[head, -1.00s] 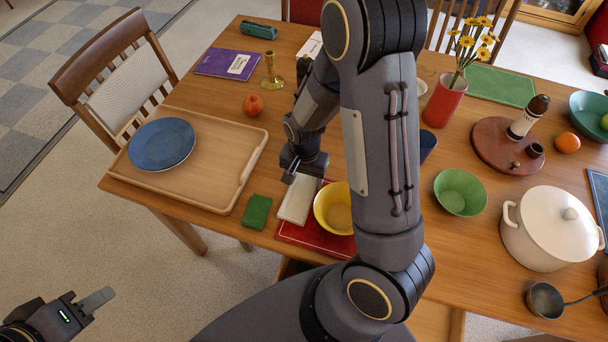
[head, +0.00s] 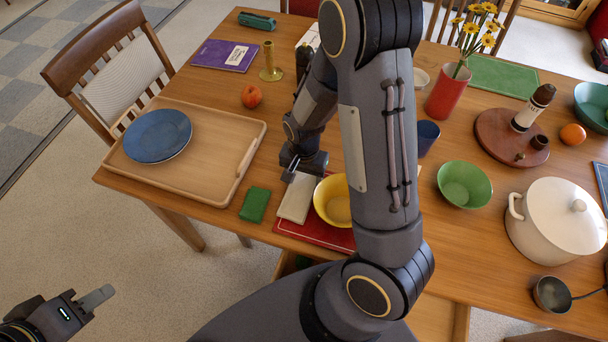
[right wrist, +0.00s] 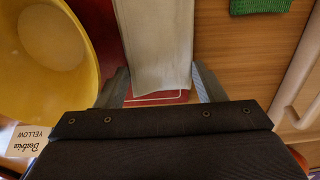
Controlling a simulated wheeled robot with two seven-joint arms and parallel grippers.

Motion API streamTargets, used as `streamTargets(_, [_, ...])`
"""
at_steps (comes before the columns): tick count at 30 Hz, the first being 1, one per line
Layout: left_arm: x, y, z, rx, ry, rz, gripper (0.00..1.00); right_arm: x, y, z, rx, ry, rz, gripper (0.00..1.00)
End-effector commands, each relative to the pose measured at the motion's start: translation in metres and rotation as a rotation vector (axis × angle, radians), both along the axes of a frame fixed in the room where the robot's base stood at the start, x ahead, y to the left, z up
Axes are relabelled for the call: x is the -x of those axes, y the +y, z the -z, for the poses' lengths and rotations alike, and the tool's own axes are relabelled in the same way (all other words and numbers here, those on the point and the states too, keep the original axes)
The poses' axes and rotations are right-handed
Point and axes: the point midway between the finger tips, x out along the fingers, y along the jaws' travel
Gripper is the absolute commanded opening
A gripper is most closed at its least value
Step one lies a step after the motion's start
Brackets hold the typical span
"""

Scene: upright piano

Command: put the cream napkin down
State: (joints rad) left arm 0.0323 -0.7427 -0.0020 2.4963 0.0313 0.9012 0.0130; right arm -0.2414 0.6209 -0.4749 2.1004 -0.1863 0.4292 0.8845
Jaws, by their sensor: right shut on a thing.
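The cream napkin (head: 297,200) is a folded strip at the left part of the red placemat (head: 310,233), left of the yellow bowl (head: 333,200). In the right wrist view the napkin (right wrist: 157,45) runs between my two fingers, with the mat's red edge showing near its end. My right gripper (head: 291,174) is shut on the napkin, low over the placemat. I cannot tell whether the napkin touches the mat. My left gripper (head: 92,300) is at the lower left, away from the table; its jaw opening is unclear.
The yellow bowl (right wrist: 55,50) stands close beside the fingers, with a name card (right wrist: 30,138) near it. A wooden tray (head: 215,150) with a blue plate (head: 158,135) is further left. My right arm hides the table's middle.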

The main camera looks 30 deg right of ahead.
Motion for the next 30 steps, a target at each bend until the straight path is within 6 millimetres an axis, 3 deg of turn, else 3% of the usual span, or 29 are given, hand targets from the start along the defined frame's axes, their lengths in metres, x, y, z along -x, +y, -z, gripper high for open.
streamTargets(11, [0.0, 0.0, 0.008, 0.0, 0.0, 0.0, 0.36, 0.0, 0.0, 0.009, 0.0, 0.0, 0.0, 0.39])
streamTargets(12, [0.0, 0.0, 0.007, 0.0, 0.0, 0.0, 0.36, 0.0, 0.0, 0.008, 0.0, 0.0, 0.0, 0.67])
streamTargets(17, [0.0, 0.0, 0.006, 0.0, 0.0, 0.0, 0.36, 0.0, 0.0, 0.007, 0.0, 0.0, 0.0, 0.88])
streamTargets(26, [0.0, 0.0, 0.006, 0.0, 0.0, 0.0, 0.36, 0.0, 0.0, 0.006, 0.0, -0.001, 0.0, 0.88])
streamTargets(30, [0.0, 0.0, 0.004, 0.0, 0.0, 0.0, 0.36, -0.001, 0.0, -0.01, 0.0, -0.006, -0.001, 0.88])
